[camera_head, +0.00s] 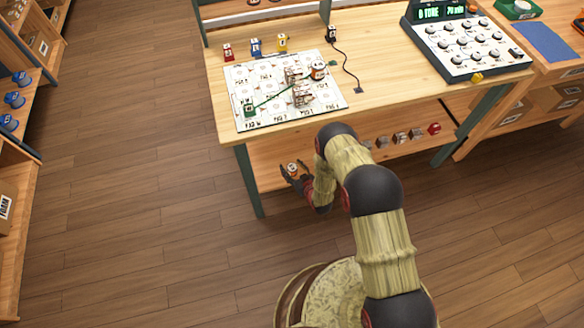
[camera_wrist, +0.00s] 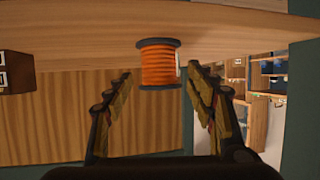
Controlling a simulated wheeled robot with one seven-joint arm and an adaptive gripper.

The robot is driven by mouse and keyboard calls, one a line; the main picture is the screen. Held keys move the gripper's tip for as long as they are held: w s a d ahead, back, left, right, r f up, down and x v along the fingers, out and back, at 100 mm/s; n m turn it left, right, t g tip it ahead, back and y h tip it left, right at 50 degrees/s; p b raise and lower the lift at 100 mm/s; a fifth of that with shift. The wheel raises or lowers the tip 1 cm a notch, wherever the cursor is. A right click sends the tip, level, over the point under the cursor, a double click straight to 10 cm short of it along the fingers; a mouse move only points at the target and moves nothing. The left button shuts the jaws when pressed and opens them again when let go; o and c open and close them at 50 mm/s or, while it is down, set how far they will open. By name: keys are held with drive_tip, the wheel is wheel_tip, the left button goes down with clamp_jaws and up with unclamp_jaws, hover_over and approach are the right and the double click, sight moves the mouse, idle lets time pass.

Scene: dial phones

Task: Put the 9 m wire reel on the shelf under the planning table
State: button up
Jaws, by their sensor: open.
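The wire reel is an orange coil with dark end flanges. In the wrist view the reel (camera_wrist: 159,64) is just beyond and between the tips of my gripper (camera_wrist: 160,80), with a gap on both sides. My gripper is open. In the head view the reel (camera_head: 292,169) is at the left part of the lower shelf (camera_head: 262,174) under the planning table (camera_head: 222,118), with my gripper (camera_head: 292,174) at it. Its number cannot be read. Whether its base rests fully on the shelf is hard to tell.
Several small items (camera_head: 400,138) stand in a row further right on the shelf. A green table leg (camera_head: 249,180) stands left of my gripper. A planning board (camera_head: 270,85) and a dial console (camera_head: 465,45) are on the table top. Floor at left is clear.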

drive_tip(key=shift+r, duration=0.15)
drive_tip(key=shift+s+d+r, duration=0.15)
drive_tip(key=shift+s, duration=0.05)
drive_tip(key=p+v, duration=0.4)
drive_tip(key=v, duration=0.7)
drive_tip(key=shift+s, duration=0.2)
drive_tip(key=shift+d, duration=0.15)
